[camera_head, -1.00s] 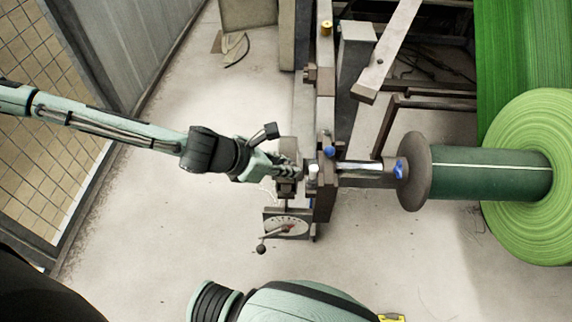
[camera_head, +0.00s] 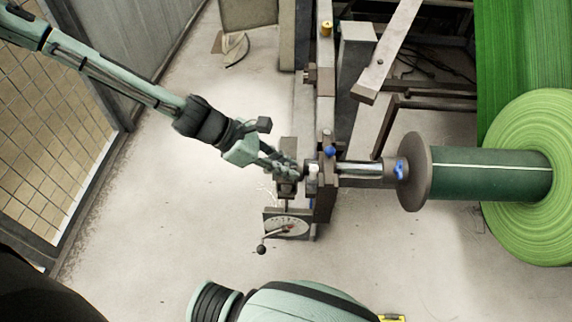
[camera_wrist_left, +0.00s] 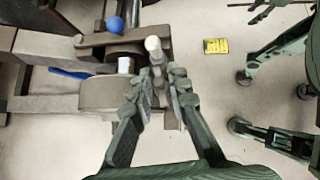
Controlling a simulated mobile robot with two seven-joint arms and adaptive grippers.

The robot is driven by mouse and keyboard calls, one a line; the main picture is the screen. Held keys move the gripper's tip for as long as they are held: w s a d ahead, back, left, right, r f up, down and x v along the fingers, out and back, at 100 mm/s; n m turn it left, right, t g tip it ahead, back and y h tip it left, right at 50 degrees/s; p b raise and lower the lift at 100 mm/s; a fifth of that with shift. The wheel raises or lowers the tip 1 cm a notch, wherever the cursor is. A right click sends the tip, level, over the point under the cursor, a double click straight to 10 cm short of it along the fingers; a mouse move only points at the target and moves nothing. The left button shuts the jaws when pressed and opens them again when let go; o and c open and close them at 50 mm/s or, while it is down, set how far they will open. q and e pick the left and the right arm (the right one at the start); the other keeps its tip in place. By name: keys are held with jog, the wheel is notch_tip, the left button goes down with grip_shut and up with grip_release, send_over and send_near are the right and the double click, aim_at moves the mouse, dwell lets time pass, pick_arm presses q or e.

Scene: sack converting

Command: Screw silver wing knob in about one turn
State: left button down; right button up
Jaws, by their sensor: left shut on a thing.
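The silver wing knob (camera_wrist_left: 158,74) is a small grey piece between my left fingertips in the left wrist view, mostly covered by them. My left gripper (camera_wrist_left: 160,78) is shut on it. In the head view the left gripper (camera_head: 294,173) comes in from the upper left at the left side of the machine's upright post, and its fingers hide the knob there. A pale round-ended pin (camera_wrist_left: 153,44) stands just beyond the fingertips. A dark jointed piece at the top right of the left wrist view may be my right gripper; its jaws cannot be made out.
A blue ball knob (camera_head: 329,152) sits on the post beside the steel shaft. A dial with a black-ball crank (camera_head: 287,227) is just below the gripper. A green roll (camera_head: 530,180) stands right. Open floor (camera_head: 160,240) lies left.

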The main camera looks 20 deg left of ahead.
pick_arm(q)
jog(key=shift+f, duration=0.1)
jog(key=c, duration=1.5)
grip_release()
jog(key=shift+o, duration=0.2)
jog(key=shift+s+a+r, duration=0.1)
jog(key=shift+a+r, duration=0.25)
jog(key=shift+r, duration=0.05)
jog(key=s+a, duration=0.5)
jog(key=a, duration=0.6)
